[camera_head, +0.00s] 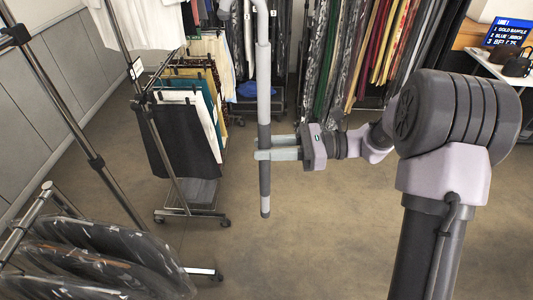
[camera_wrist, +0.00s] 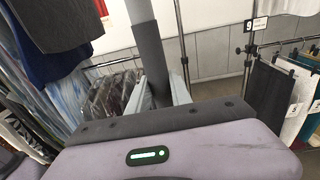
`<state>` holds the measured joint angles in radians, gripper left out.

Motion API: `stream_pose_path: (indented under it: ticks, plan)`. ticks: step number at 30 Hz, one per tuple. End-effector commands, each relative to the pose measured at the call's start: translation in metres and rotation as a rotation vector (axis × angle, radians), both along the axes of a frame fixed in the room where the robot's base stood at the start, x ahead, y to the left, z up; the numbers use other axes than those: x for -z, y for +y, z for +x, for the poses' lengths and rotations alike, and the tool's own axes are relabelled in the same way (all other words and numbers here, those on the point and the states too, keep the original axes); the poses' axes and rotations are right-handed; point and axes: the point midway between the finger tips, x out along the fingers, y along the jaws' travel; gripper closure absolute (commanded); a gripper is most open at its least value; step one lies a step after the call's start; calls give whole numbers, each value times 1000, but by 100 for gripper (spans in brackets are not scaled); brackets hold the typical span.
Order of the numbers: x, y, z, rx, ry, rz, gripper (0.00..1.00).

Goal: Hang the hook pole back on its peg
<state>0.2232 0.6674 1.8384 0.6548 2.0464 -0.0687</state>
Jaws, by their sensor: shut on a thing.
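The hook pole (camera_head: 264,85) is a long light-grey pole with a dark grip section and a curved hook at its top, which the upper frame edge partly cuts off. My gripper (camera_head: 265,155) is shut around the dark lower section, and the pole hangs upright in the air, its lower end above the floor. In the wrist view the pole's dark grip (camera_wrist: 151,62) rises between my fingers, slightly tilted in the picture. I cannot make out the peg in either view.
A rolling rack with dark trousers (camera_head: 180,135) stands just left of the pole. Bagged garments (camera_head: 90,255) hang at the lower left. Racks of coloured garments (camera_head: 375,50) line the back. A counter with a screen (camera_head: 508,32) is at upper right. The floor (camera_head: 300,240) below is clear.

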Motion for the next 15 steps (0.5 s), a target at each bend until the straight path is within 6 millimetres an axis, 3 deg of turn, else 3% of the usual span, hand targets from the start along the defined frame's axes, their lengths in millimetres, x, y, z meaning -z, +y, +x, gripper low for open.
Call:
stream_pose_path:
  ticks: [5, 15]
  plan:
    - [19, 0, 17, 0, -1, 1, 100]
    - [14, 46, 17, -2, -1, 1, 100]
